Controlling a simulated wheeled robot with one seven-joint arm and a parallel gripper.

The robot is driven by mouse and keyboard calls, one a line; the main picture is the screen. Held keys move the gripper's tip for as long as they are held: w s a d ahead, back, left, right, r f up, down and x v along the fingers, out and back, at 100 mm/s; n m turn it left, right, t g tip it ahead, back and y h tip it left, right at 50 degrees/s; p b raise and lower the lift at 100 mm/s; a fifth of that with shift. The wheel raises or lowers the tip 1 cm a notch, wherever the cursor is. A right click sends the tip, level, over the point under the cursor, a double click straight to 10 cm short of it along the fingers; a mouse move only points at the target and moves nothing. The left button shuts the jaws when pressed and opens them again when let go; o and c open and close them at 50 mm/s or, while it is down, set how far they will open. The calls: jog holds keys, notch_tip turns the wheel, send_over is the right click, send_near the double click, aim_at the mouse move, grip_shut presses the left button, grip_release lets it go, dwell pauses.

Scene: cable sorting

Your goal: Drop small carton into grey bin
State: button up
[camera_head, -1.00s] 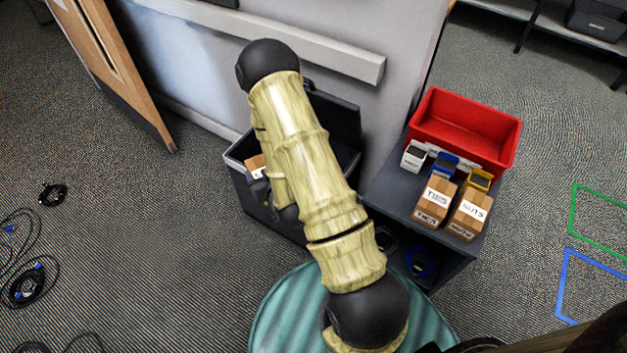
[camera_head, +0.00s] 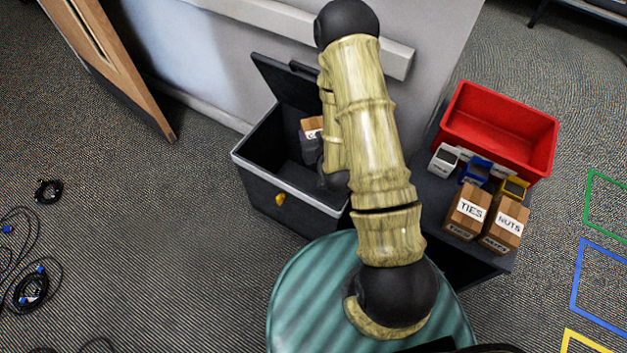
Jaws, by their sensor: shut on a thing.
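The small brown carton (camera_head: 312,123) has a white label with only its first letter showing. My gripper (camera_head: 309,140) is shut on it, mostly hidden by my arm. The dark grey bin (camera_head: 262,172) stands on the floor against the wall, with a pale rim, a yellow latch and its lid (camera_head: 283,83) raised. The carton and gripper appear over the right part of the bin's opening. I cannot tell how high above the bin's floor the carton is. The visible left part of the bin's inside looks empty.
To the right, a dark shelf unit (camera_head: 432,205) bears a red tray (camera_head: 533,139), small white, blue and yellow holders, and cartons labelled TIES (camera_head: 468,211) and NUTS (camera_head: 507,222). Cables (camera_head: 30,287) lie on the floor at left. A wooden door (camera_head: 115,66) stands at upper left.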

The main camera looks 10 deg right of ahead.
jog(key=shift+w+d+f+b, duration=0.1)
jog(key=shift+w+f+b, duration=0.1)
jog(key=shift+f+b, duration=0.15)
jog(key=w+f+n+y+b, duration=0.3)
jog(key=w+f+b, duration=0.4)
jog(key=w+b, duration=0.1)
jog(key=shift+y, duration=0.3)
jog(key=shift+f, duration=0.15)
jog(key=shift+f+b, duration=2.4)
jog(key=shift+f, duration=0.5)
jog(key=o, duration=1.1)
